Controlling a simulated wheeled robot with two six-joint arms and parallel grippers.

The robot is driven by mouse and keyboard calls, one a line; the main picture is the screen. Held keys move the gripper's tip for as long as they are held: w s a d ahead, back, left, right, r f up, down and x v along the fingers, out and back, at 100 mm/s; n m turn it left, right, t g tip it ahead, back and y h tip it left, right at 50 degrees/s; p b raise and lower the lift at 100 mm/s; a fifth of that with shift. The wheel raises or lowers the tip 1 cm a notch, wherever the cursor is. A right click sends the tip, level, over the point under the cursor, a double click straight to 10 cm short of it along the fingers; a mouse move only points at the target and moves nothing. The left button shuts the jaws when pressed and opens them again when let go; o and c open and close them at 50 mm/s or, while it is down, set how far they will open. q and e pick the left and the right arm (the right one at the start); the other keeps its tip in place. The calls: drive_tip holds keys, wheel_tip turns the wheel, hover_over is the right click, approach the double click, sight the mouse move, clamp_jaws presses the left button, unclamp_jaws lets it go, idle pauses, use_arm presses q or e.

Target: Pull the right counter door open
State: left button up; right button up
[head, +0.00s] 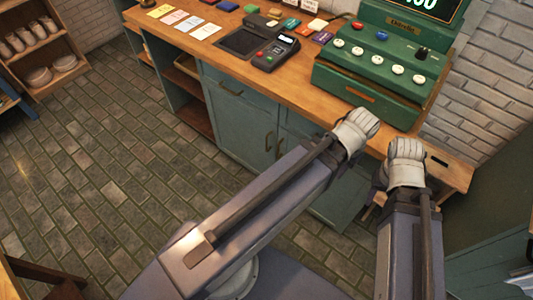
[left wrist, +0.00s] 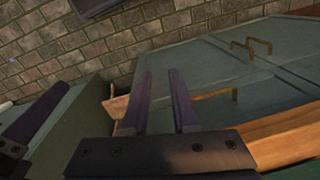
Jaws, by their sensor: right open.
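The teal counter's right door (head: 295,150) looks closed beside the left door (head: 235,120). Its upright brass handle (head: 280,147) is just right of the left door's handle (head: 268,140). Much of the right door is hidden behind my left arm. My left gripper (head: 357,128) is at the counter's front edge; its fingers are hidden in the head view. In the left wrist view, the left gripper's two purple fingers (left wrist: 160,85) are apart and empty, away from the paired handles (left wrist: 250,49). My right gripper (head: 407,150) is open, right of the left one.
The wooden countertop (head: 290,75) carries a green cash register (head: 375,75) and a card terminal (head: 276,53). A small wooden stool or shelf (head: 447,170) stands at the right by the brick wall. The tiled floor (head: 100,170) left of the counter is clear.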

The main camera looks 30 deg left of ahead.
use_arm(q)
drive_tip(key=w+a+f+n+t+b, duration=0.1)
drive_tip(key=w+a+f+b, duration=0.2)
drive_tip(key=a+f+b, duration=0.3)
drive_tip(key=w+a+f+n+t+b, duration=0.2)
drive_tip(key=w+a+f+b, duration=0.2)
drive_tip(key=a, duration=0.8)
drive_tip(key=w+a+f+n+t+b, duration=0.1)
drive_tip(key=w+a+f+b, duration=0.2)
drive_tip(key=a+f+b, duration=0.6)
drive_tip(key=shift+w+a+f+n, duration=0.2)
drive_tip(key=shift+a+f+n, duration=0.15)
drive_tip(key=shift+f, duration=0.1)
drive_tip(key=shift+f, duration=0.1)
drive_tip(key=b+x, duration=1.1)
drive_tip(key=x, duration=0.1)
drive_tip(key=shift+w+d, duration=0.1)
drive_tip(key=shift+d, duration=0.05)
clamp_jaws()
